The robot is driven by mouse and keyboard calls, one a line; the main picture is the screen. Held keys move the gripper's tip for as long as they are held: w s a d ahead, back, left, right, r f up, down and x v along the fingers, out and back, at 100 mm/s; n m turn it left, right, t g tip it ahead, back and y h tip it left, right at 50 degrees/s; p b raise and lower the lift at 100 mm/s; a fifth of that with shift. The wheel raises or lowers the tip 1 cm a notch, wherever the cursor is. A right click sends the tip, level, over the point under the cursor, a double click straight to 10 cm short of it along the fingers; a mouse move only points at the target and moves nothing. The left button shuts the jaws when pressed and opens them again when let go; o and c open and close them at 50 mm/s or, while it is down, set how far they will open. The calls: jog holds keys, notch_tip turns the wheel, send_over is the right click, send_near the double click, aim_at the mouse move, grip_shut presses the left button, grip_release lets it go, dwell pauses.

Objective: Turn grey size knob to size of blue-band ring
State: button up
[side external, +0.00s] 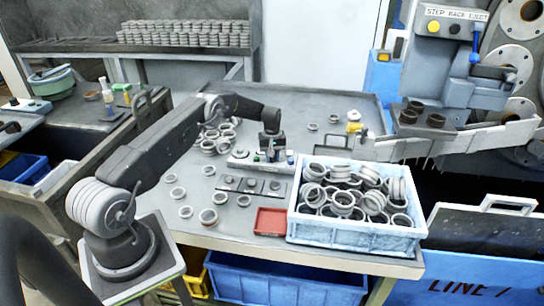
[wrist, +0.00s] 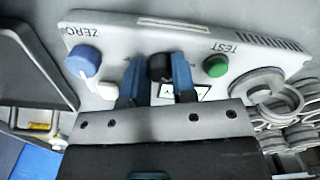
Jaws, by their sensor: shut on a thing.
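A dark grey knob (wrist: 160,68) stands on a light grey panel (wrist: 215,38) between the ZERO and TEST labels in the wrist view. My gripper (wrist: 156,62) has its two blue fingers closed on either side of this knob. A white mark shows just below the knob, partly hidden by the fingers. In the side view my gripper (side external: 272,150) points down at the panel (side external: 240,163) and hides the knob. I cannot make out a blue band on any ring.
A blue knob (wrist: 82,61) and a green button (wrist: 215,66) flank the fingers. Grey rings (wrist: 262,88) sit at the panel's end. In the side view, a crate of rings (side external: 350,232), a red tray (side external: 270,222) and a dark three-part plate (side external: 250,187) stand nearby.

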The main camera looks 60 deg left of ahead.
jog(key=shift+w+n, duration=0.1)
jog(key=shift+n, duration=0.6)
jog(key=o, duration=0.9)
jog(key=shift+o, duration=0.2)
jog(key=shift+r, duration=0.1)
notch_tip(320, 180, up, 14)
